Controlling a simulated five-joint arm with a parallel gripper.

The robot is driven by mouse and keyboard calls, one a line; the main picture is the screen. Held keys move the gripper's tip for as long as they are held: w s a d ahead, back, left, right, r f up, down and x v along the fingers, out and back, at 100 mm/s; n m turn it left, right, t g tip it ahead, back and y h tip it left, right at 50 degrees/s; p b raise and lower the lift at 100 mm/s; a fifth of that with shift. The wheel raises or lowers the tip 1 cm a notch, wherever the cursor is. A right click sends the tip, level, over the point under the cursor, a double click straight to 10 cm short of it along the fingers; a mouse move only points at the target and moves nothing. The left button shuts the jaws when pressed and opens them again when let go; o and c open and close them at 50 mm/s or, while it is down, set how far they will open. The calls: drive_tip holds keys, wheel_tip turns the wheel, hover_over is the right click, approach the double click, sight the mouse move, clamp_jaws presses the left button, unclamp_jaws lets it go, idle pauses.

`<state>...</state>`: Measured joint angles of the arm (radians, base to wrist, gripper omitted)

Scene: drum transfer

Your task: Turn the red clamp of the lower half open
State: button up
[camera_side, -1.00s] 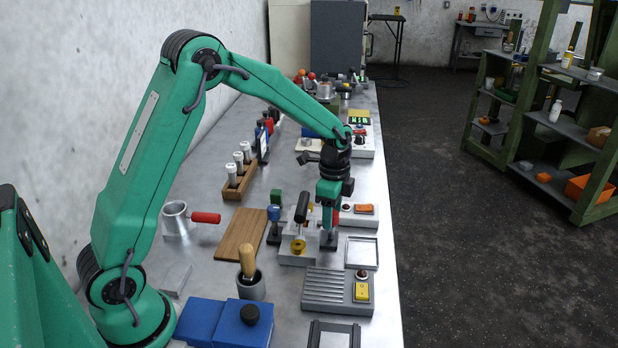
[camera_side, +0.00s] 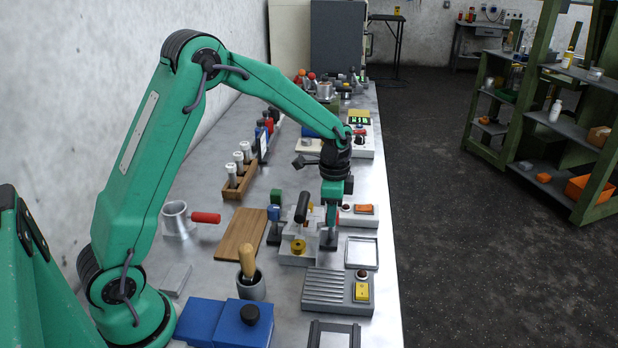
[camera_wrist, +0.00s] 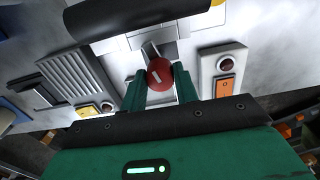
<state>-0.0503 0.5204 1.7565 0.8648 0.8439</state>
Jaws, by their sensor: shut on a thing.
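The red clamp (camera_wrist: 160,74) is a round red knob with a pale bar mark on its face. In the wrist view it sits between the two green fingers of my gripper (camera_wrist: 159,88), which are shut on it. In the side view my gripper (camera_side: 330,240) points down at the right side of a pale grey fixture (camera_side: 290,258). The fixture carries a black cylinder (camera_side: 302,207) and a brass knob (camera_side: 298,246). The black cylinder also crosses the top of the wrist view (camera_wrist: 135,14).
A switch box with an orange switch (camera_side: 364,209) stands just right of my gripper. A wooden board (camera_side: 238,243) lies left of the fixture.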

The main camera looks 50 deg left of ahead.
drive_tip(key=n, duration=1)
drive_tip(key=shift+n, duration=2.5)
drive_tip(key=o, duration=1)
drive_tip(key=shift+r, duration=0.15)
drive_tip(key=shift+r, duration=3.8)
